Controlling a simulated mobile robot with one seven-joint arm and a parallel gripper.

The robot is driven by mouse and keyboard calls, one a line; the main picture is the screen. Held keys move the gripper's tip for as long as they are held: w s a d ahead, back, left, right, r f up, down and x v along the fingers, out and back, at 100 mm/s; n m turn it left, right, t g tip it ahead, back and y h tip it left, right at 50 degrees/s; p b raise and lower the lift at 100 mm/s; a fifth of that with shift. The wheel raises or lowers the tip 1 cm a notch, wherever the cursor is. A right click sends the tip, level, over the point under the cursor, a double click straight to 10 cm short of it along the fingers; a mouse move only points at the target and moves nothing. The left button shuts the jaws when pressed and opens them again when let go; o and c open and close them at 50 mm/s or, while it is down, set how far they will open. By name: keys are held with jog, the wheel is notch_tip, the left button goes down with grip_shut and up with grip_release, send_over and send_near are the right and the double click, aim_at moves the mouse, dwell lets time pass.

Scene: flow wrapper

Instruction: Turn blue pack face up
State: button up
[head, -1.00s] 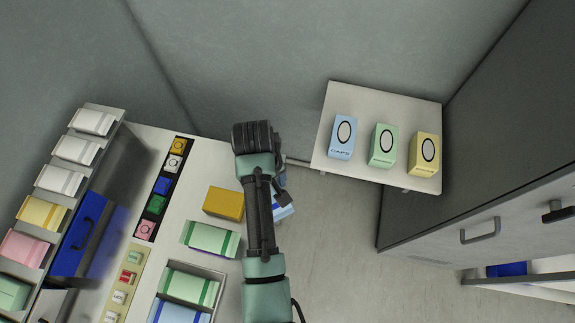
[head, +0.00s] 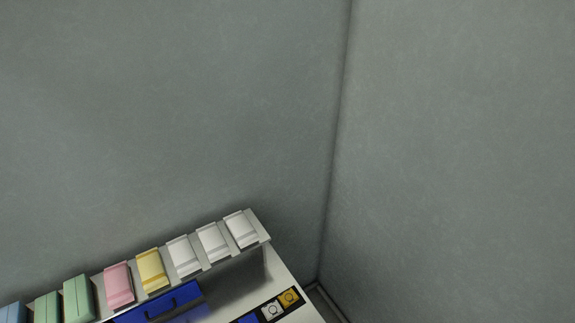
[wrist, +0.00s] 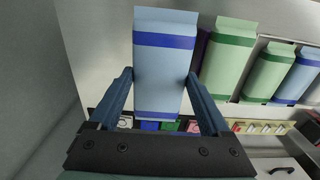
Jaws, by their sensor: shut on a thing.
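The blue pack (wrist: 163,68) is in the wrist view, light blue with a dark blue band near each end. My gripper (wrist: 160,80) is shut on it, with one finger along each side. The pack's long side runs away from the wrist. A plain light blue face with no print other than the bands is toward the wrist camera; its far side is hidden. The head view shows neither my gripper nor this pack.
Beyond the held pack, the wrist view shows green packs (wrist: 229,58) and another blue pack (wrist: 297,76). In the head view, a rack of coloured packs (head: 151,269) stands above a blue drawer (head: 158,303) and buttons (head: 289,298). Grey walls fill the rest.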

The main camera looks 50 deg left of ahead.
notch_tip(320, 180, down, 5)
jog(key=b, duration=0.4)
jog(key=shift+b, duration=0.3)
jog(key=shift+f, duration=0.15)
jog(key=shift+f, duration=0.2)
jog(key=o, duration=1.4)
jog(key=shift+c, duration=0.2)
jog(key=shift+r, duration=0.1)
notch_tip(320, 180, up, 13)
jog(key=shift+f+b, duration=0.1)
jog(key=shift+b, duration=0.35)
